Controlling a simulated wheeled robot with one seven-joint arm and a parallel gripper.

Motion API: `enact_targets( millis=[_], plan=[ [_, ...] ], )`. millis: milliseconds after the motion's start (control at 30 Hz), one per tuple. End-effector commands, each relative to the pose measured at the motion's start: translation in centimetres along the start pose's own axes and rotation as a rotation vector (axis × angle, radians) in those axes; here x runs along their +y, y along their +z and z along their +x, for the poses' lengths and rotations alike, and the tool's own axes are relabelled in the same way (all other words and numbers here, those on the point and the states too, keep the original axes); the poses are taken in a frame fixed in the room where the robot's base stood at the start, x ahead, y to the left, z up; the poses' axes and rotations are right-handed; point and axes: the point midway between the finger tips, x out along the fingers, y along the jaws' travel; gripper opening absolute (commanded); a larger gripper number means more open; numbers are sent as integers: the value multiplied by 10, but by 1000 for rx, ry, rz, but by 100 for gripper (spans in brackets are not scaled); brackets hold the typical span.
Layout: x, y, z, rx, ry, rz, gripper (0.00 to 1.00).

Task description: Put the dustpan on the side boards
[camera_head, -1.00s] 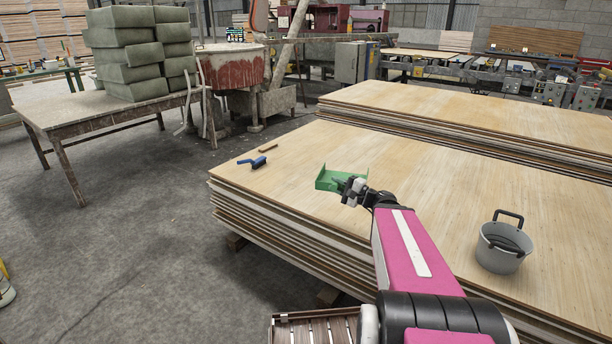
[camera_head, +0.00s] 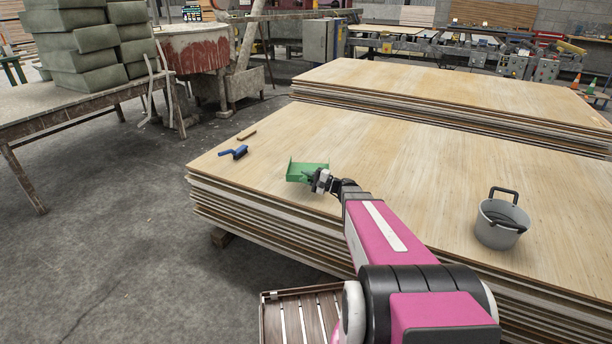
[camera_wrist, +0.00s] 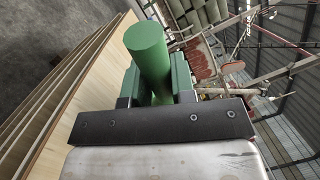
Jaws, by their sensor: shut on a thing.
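The green dustpan (camera_head: 306,172) is at the near left part of the front board stack (camera_head: 400,180), in the head view. My gripper (camera_head: 318,180) is shut on it at its near right side. In the wrist view my gripper (camera_wrist: 158,95) has its two fingers on either side of the dustpan's round green handle (camera_wrist: 147,50). The pan part is mostly hidden in the wrist view. I cannot tell whether the dustpan touches the boards or hangs just above them. A slatted wooden surface (camera_head: 300,318), perhaps the side boards, shows low at the bottom, beside my arm.
A blue brush (camera_head: 234,152) and a small brown wooden piece (camera_head: 247,135) lie left of the dustpan. A grey bucket (camera_head: 502,222) stands at the right. A second board stack (camera_head: 450,92) lies behind. Open floor is at the left, near a table (camera_head: 90,106).

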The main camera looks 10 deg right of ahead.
Motion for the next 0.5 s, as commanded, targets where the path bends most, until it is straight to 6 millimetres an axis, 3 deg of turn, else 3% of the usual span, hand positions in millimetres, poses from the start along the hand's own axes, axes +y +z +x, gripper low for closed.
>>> enact_targets(
  millis=[500],
  plan=[
    [46,-16,-6,0,-1,1,0]
  ],
)
